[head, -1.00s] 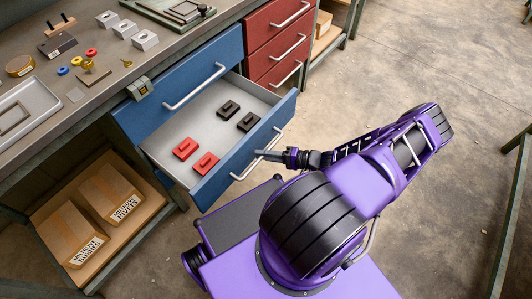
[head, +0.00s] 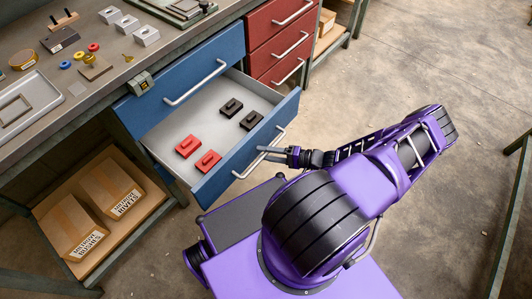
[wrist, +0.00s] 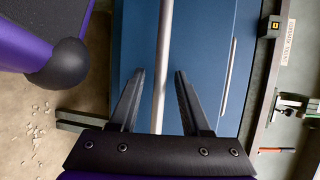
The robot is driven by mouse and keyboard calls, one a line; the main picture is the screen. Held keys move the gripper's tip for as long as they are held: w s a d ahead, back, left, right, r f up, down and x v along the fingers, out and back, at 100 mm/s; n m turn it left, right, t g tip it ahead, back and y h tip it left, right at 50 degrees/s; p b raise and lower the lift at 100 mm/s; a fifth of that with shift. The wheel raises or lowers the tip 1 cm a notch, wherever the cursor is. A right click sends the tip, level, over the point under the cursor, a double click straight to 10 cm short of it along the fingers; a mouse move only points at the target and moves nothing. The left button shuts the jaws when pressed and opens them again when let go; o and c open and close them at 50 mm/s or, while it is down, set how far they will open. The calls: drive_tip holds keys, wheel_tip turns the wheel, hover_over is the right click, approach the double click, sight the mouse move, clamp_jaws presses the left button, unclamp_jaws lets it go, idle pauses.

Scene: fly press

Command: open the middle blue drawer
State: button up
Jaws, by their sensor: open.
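The middle blue drawer (head: 228,170) is pulled well out below a shut blue drawer (head: 170,78), showing its pale inside. Two red blocks (head: 188,146) and two black blocks (head: 231,107) lie in it. My gripper (head: 263,149) is at the bar handle (head: 238,174) on the drawer's front. In the wrist view, the handle bar (wrist: 164,50) runs between the two dark fingers of my gripper (wrist: 160,74). The fingers are open, with gaps on both sides of the bar. Part of the handle is hidden behind the gripper in the head view.
Red drawers (head: 285,45) stand to the right of the blue ones. The workbench top (head: 112,85) holds a tray and small parts. Cardboard boxes (head: 108,190) sit on the shelf below. The concrete floor (head: 365,80) right of the drawers is clear.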

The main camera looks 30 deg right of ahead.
drive_tip(key=v, duration=1.7)
drive_tip(key=shift+s+r, duration=0.15)
drive_tip(key=shift+r, duration=0.05)
